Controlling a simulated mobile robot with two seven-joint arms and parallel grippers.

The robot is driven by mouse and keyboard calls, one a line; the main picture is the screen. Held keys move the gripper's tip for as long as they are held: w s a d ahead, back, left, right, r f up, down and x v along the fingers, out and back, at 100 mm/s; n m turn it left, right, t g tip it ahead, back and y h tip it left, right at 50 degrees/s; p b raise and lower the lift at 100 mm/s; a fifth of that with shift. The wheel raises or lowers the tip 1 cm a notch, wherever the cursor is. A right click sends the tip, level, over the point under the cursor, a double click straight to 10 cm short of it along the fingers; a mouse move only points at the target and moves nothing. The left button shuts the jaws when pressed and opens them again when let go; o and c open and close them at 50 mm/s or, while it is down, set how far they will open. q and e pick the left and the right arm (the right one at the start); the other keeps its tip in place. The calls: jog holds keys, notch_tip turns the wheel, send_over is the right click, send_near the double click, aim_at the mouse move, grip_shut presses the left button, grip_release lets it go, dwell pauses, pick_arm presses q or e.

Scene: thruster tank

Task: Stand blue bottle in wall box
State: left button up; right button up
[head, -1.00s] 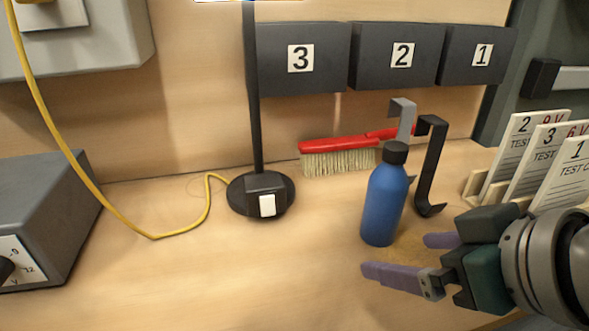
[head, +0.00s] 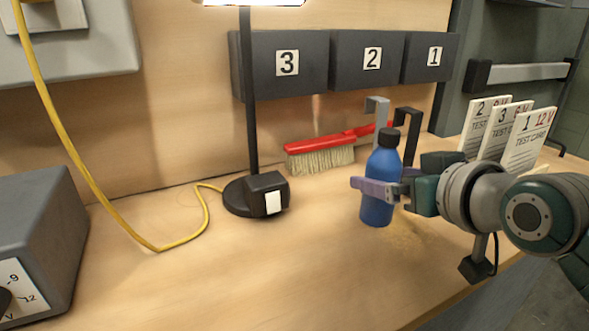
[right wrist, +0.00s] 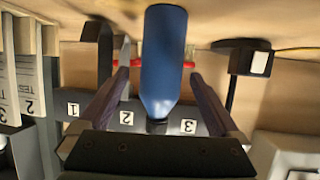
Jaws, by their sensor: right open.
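The blue bottle (head: 378,208) with a black cap stands upright on the bench. In the right wrist view the bottle (right wrist: 163,60) lies between the two spread fingers (right wrist: 160,95), with a gap visible on both sides. The dark wall boxes, numbered 3 (head: 285,85), 2 (head: 362,80) and 1 (head: 425,70), hang on the back wall above the bench. My left gripper is out of view.
A red brush (head: 320,143) and two hooks, grey (head: 377,105) and black (head: 408,118), are behind the bottle. A black lamp stand (head: 250,195) is left of it. Test cards (head: 528,140) stand at right. The bench front (head: 290,270) is clear.

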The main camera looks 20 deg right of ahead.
jog(key=shift+x, duration=1.05)
jog(key=shift+a, duration=0.1)
grip_shut()
